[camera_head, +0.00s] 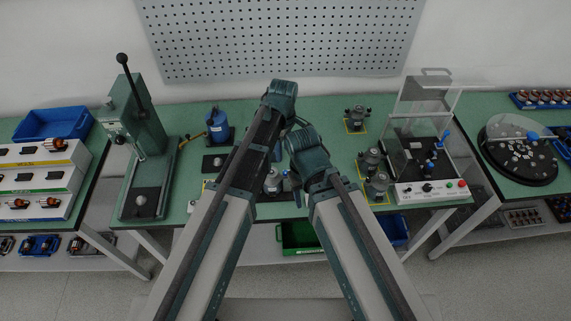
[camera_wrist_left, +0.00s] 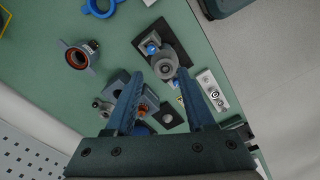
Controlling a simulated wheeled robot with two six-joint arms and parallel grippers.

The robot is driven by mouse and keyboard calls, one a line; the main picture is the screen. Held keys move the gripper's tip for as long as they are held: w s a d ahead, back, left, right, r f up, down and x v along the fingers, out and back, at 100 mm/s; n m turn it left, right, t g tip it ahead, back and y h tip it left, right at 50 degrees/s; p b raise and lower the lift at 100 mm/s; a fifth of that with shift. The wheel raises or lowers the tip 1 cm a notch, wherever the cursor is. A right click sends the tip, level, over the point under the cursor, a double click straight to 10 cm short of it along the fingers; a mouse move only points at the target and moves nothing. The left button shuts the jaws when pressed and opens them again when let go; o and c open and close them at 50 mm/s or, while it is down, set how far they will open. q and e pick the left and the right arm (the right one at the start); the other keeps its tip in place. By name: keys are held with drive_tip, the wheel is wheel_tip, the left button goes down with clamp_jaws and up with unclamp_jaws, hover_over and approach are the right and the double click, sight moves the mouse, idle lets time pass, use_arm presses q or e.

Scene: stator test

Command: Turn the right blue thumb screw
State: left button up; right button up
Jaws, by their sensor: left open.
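In the left wrist view a grey cylindrical fixture (camera_wrist_left: 165,66) stands on a black plate (camera_wrist_left: 181,79). A small blue thumb screw (camera_wrist_left: 151,48) sits at its upper-left side. My left gripper (camera_wrist_left: 160,74) is open, with its two blue-grey fingers pointing toward the fixture; nothing is clearly held between them. Whether a finger touches the fixture cannot be told. In the head view the silver fixture (camera_head: 271,183) is partly covered by my arms, and its screws cannot be made out. My right gripper is hidden behind its own arm.
An orange-ringed part (camera_wrist_left: 78,56) and a blue ring (camera_wrist_left: 101,6) lie on the green table beside the fixture. A clear-shielded tester (camera_head: 430,188) stands right.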

sight(285, 172)
use_arm(q)
drive_tip(key=shift+w+d+r+n, duration=0.15)
drive_tip(key=shift+w+d+n, duration=0.05)
drive_tip(key=shift+w+n, duration=0.25)
drive_tip(key=shift+w+d+r+n, duration=0.15)
drive_tip(key=shift+w+n, duration=0.25)
drive_tip(key=shift+n, duration=0.05)
wheel_tip(285, 172, down, 14)
drive_tip(key=b, duration=1.3)
drive_tip(key=shift+b, duration=0.35)
drive_tip(key=shift+r, duration=0.1)
clamp_jaws()
